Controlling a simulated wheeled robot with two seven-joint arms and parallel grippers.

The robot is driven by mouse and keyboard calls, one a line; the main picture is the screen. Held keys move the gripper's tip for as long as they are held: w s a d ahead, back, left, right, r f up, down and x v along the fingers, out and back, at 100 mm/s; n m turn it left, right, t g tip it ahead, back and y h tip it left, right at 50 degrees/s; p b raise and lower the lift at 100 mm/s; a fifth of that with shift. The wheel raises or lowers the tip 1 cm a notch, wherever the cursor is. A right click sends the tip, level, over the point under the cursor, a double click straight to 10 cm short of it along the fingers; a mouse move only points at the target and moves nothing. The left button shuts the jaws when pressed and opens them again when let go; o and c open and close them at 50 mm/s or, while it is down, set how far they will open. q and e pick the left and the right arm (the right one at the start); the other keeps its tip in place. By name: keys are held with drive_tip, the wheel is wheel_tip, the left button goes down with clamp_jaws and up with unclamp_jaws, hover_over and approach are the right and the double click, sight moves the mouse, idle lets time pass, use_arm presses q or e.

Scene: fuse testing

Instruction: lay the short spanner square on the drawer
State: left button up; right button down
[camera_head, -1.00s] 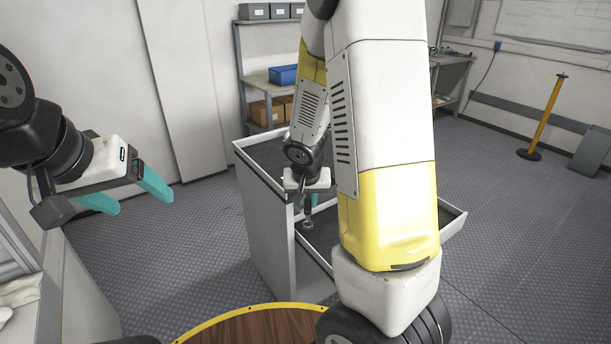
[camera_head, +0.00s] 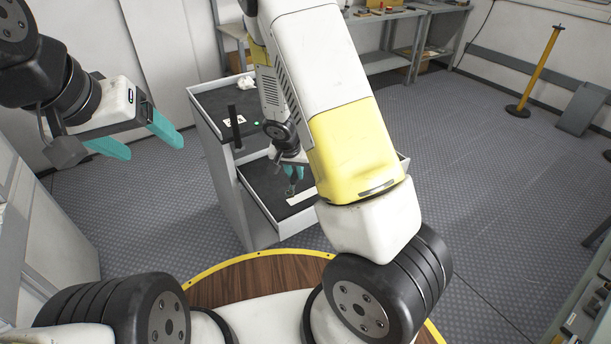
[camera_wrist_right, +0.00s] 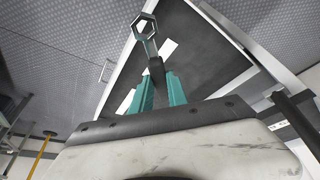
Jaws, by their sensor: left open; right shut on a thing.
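My right gripper (camera_head: 290,170) is shut on the spanner (camera_wrist_right: 146,35) and holds it over the open drawer (camera_head: 258,185) of the grey cabinet. In the right wrist view, the spanner points away from the teal fingers (camera_wrist_right: 160,90), its ring end outermost, with the dark drawer floor (camera_wrist_right: 200,52) behind it. Whether the spanner touches the drawer floor I cannot tell. A white strip (camera_head: 300,197) lies in the drawer near the spanner. My right arm hides part of the drawer. My left gripper (camera_head: 155,147) is open and empty, well left of the cabinet.
The cabinet top (camera_head: 212,100) carries a dark upright post (camera_head: 235,127), a white label, a small green light and a white crumpled item (camera_head: 246,80). A workbench (camera_head: 400,15) stands at the back. A yellow post (camera_head: 535,70) stands at right. Floor right of the drawer is clear.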

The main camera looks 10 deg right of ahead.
drive_tip(key=a+f+m, duration=0.2)
drive_tip(key=f+m, duration=0.1)
drive_tip(key=w+a+f+m+g+h, duration=0.1)
drive_tip(key=a+f+m, duration=0.1)
drive_tip(key=f, duration=0.2)
drive_tip(key=a+f+m+g+h, duration=0.1)
drive_tip(key=a+f+m, duration=0.2)
drive_tip(key=shift+w+f+m, duration=0.2)
drive_tip(key=shift+f+m, duration=0.05)
drive_tip(key=shift+m, duration=0.05)
drive_tip(key=shift+f+m, duration=0.25)
drive_tip(key=shift+m, duration=0.05)
hover_over(311, 192)
drive_tip(key=a, duration=0.1)
drive_tip(key=shift+s+a+f, duration=0.1)
drive_tip(key=shift+s+f, duration=0.05)
drive_tip(key=shift+f, duration=0.25)
drive_tip(key=shift+s+a+f, duration=0.1)
drive_tip(key=shift+s+f, duration=0.05)
drive_tip(key=shift+f, duration=1.95)
drive_tip(key=shift+f, duration=0.1)
drive_tip(key=c, duration=1.3)
unclamp_jaws()
